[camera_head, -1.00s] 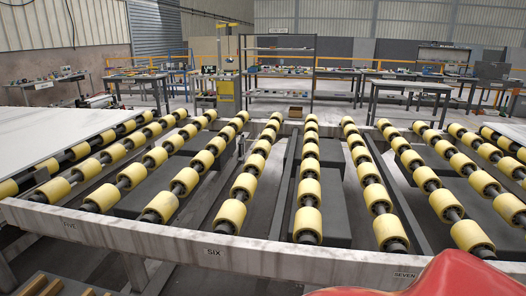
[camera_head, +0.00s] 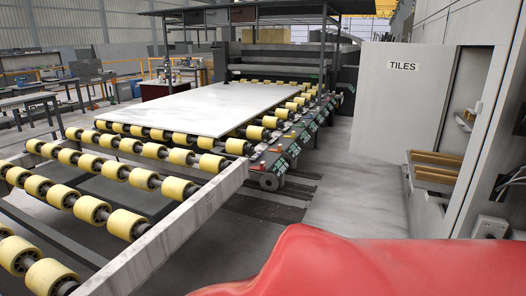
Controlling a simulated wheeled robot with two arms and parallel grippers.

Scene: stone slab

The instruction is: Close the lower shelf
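At the right stands a grey unit with a recess, and in it are shelves with yellow-brown edges. An upper shelf (camera_head: 436,158) and a lower shelf (camera_head: 435,177) show close together, one just under the other. They seem to stick out of the recess, but I cannot tell how far each one is out. Neither of my grippers is in view.
A pale panel with a TILES sign (camera_head: 403,65) stands left of the shelves. A roller conveyor (camera_head: 152,211) with a large stone slab (camera_head: 190,105) fills the left and middle. Open floor (camera_head: 345,190) lies between conveyor and panel.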

